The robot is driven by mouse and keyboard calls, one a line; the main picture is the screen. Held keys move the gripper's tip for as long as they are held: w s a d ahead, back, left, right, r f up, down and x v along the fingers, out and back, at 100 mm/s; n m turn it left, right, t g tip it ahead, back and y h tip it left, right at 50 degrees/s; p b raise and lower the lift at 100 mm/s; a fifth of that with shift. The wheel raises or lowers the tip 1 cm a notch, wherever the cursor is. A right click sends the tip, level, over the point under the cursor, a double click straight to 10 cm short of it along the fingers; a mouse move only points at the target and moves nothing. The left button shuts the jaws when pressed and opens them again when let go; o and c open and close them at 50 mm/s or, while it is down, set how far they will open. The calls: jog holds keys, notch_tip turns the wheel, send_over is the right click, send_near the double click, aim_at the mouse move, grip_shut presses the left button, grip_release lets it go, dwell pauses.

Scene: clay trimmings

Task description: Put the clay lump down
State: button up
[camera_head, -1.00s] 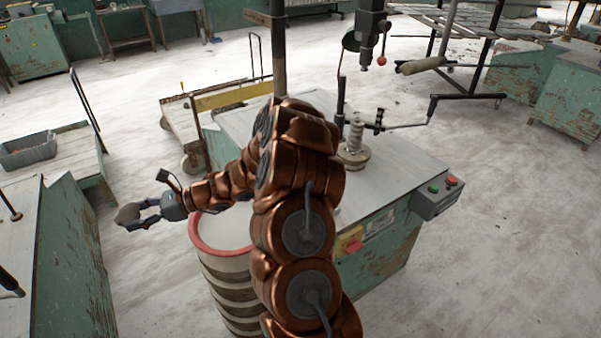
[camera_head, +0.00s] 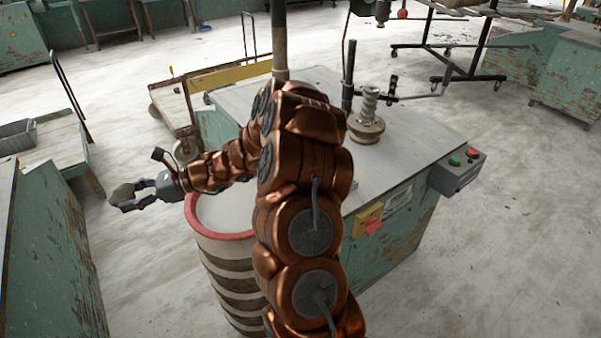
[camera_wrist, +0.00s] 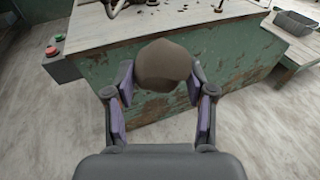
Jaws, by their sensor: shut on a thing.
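The clay lump (camera_wrist: 163,66) is a rounded grey-brown piece held between the fingertips of my gripper (camera_wrist: 162,88) in the wrist view. In the head view the clay lump (camera_head: 122,194) is at the far left end of my arm, and my gripper (camera_head: 128,199) is shut on it. The lump is held in the air over the floor gap between two green benches. Its underside is hidden in the head view.
A green bench (camera_wrist: 150,107) with a pale top stands ahead in the wrist view. A red-rimmed drum (camera_head: 222,237) stands below my forearm, beside a machine table (camera_head: 420,150) with buttons. A grey bin (camera_wrist: 296,22) sits on a low wooden platform.

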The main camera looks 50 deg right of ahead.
jog(key=shift+f+b, duration=2.85)
jog(key=shift+b, duration=0.6)
